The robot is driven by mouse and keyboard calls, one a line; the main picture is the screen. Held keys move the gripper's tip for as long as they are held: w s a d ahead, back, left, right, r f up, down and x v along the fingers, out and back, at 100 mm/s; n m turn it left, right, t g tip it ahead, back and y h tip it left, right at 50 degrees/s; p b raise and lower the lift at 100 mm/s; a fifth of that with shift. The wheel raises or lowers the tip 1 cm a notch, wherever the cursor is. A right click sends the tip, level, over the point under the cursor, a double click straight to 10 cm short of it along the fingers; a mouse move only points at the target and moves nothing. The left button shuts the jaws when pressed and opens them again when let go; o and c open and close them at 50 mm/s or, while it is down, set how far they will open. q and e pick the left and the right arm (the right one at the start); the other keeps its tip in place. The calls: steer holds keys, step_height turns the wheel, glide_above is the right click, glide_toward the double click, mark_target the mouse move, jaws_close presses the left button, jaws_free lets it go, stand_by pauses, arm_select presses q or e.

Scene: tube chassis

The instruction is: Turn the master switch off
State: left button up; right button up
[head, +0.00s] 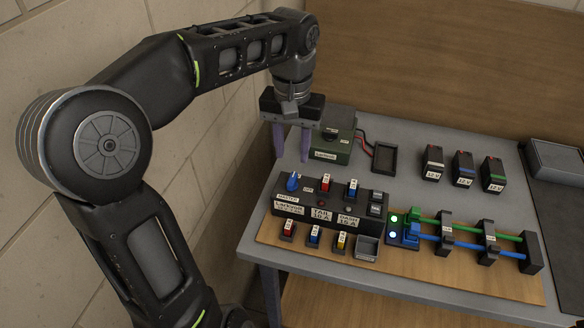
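The master switch (293,181) is a blue knob on the left end of the black switch panel (335,221), above a small "MASTER" label. My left gripper (292,157) hangs fingers-down behind and above the knob, near the table's left back edge. Its two purple fingers are apart with nothing between them, and they do not appear to touch the knob. My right gripper is not in view.
A green box (330,149) with a red and black cable stands close to the right of my gripper. Three batteries (463,168) stand at the back right. Blue and green tubes (480,230) run across the wooden board (400,270). Several small fuses (314,237) stand in front of the panel.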

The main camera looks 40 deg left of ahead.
mark_target(292, 178)
arm_select(q)
steer(key=shift+f+p, duration=0.35)
steer(key=shift+f, duration=3.6)
steer(key=shift+c, duration=0.3)
jaws_close()
